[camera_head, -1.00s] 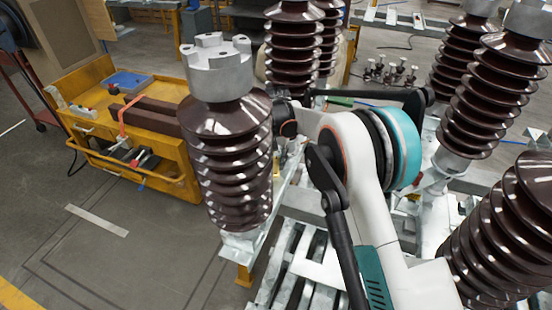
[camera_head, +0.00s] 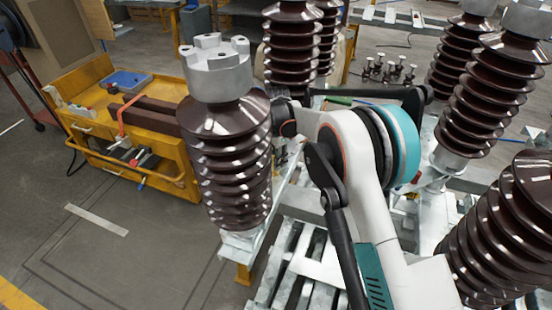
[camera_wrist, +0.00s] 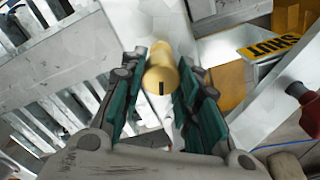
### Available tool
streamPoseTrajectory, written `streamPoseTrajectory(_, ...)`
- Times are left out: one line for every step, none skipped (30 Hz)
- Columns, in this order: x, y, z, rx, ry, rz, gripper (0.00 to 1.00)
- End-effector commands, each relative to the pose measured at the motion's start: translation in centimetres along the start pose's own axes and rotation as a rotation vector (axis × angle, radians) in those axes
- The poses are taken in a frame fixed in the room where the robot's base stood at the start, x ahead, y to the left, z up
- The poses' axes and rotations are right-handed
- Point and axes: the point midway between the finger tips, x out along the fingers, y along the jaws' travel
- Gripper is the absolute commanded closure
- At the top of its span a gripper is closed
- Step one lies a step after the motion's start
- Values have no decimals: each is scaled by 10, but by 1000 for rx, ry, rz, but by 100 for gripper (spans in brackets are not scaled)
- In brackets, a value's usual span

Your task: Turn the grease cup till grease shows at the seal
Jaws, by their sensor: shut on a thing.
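The grease cup (camera_wrist: 161,80) is a small brass-coloured cylinder with a black mark on its end, in the middle of the wrist view. My gripper (camera_wrist: 163,62) has its two green-padded fingers on either side of the cup and is shut on it. The seal cannot be made out, and no grease is visible. In the head view my own arm stands in front, and the gripper and cup are hidden.
Brown ribbed insulators stand close around the arm, one at left (camera_head: 228,150) and one at lower right (camera_head: 505,235). A yellow tool cart (camera_head: 135,135) stands at left beside open floor. A yellow lettered label (camera_wrist: 270,47) lies right of the cup.

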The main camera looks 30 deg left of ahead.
Motion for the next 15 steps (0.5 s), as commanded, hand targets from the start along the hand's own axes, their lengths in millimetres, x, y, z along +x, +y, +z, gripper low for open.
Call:
streamPoseTrajectory(0, 0, 0, 4, 0, 0, 94)
streamPoseTrajectory(0, 0, 0, 7, 0, 0, 94)
streamPoseTrajectory(0, 0, 0, 9, 0, 0, 94)
streamPoseTrajectory(0, 0, 0, 10, 0, 0, 94)
streamPoseTrajectory(0, 0, 0, 11, 0, 0, 94)
streamPoseTrajectory(0, 0, 0, 11, 0, 0, 94)
streamPoseTrajectory(0, 0, 0, 11, 0, 0, 94)
streamPoseTrajectory(0, 0, 0, 11, 0, 0, 94)
streamPoseTrajectory(0, 0, 0, 11, 0, 0, 94)
streamPoseTrajectory(0, 0, 0, 11, 0, -1, 94)
streamPoseTrajectory(0, 0, 0, 10, 0, -1, 94)
streamPoseTrajectory(0, 0, 0, 10, 0, -1, 94)
streamPoseTrajectory(0, 0, 0, 10, 0, -1, 94)
streamPoseTrajectory(0, 0, 0, 10, 0, -1, 68)
streamPoseTrajectory(0, 0, 0, 10, 0, -1, 59)
